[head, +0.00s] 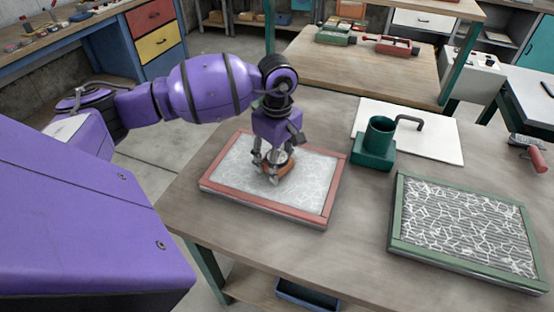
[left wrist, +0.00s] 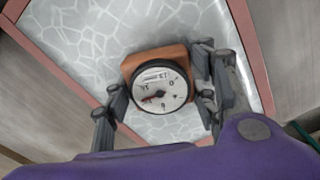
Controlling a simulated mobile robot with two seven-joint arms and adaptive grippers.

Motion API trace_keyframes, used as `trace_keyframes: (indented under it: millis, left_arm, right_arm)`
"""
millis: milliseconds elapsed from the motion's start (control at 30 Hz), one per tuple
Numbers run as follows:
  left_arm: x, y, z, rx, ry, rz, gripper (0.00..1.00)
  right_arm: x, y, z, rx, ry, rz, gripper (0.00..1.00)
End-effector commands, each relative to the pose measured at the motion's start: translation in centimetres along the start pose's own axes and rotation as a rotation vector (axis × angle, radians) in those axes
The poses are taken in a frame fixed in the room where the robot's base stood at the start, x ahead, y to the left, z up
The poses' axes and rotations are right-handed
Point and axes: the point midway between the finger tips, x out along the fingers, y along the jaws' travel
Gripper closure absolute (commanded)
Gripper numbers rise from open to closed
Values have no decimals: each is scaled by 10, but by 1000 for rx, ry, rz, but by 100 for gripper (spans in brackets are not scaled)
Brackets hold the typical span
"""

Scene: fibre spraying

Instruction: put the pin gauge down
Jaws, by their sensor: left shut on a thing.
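The pin gauge has an orange-brown block body (head: 281,168) and a round white dial (left wrist: 160,89) with a dark rim. My left gripper (head: 272,170) points down and is shut on the gauge, with fingers on both sides of it in the left wrist view. The gauge is over the pale fibre surface inside the red-framed panel (head: 325,218). I cannot tell whether it touches that surface; its underside is hidden. My right gripper is not in view.
A green-framed panel (head: 394,225) with white fibres lies at the right of the table (head: 345,270). A green cup-shaped holder (head: 377,143) stands behind, by a white board (head: 440,145). A red-handled tool (head: 537,158) lies at the far right. Bare table separates the two panels.

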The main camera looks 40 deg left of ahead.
Motion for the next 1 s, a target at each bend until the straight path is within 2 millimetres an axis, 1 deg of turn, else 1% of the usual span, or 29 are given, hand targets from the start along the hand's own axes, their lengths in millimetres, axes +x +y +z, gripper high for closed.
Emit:
trace_keyframes:
  millis: [167,200,300,333,600,700,767,867,1000]
  left_arm:
    - [5,0,0,0,0,-2,81]
    - [5,0,0,0,0,-2,43]
    - [4,0,0,0,0,-1,30]
    - [4,0,0,0,0,-1,29]
    - [3,0,0,0,0,0,29]
    - [-3,0,0,-1,0,3,29]
    - [-8,1,0,0,1,4,29]
    - [-24,1,-1,-1,2,3,29]
    - [-54,1,-1,0,2,4,29]
  right_arm:
    - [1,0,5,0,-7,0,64]
    - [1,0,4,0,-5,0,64]
    - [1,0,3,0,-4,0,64]
    - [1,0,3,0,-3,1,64]
    - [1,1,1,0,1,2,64]
    - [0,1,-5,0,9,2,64]
    - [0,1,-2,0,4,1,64]
    - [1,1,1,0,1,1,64]
    - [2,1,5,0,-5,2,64]
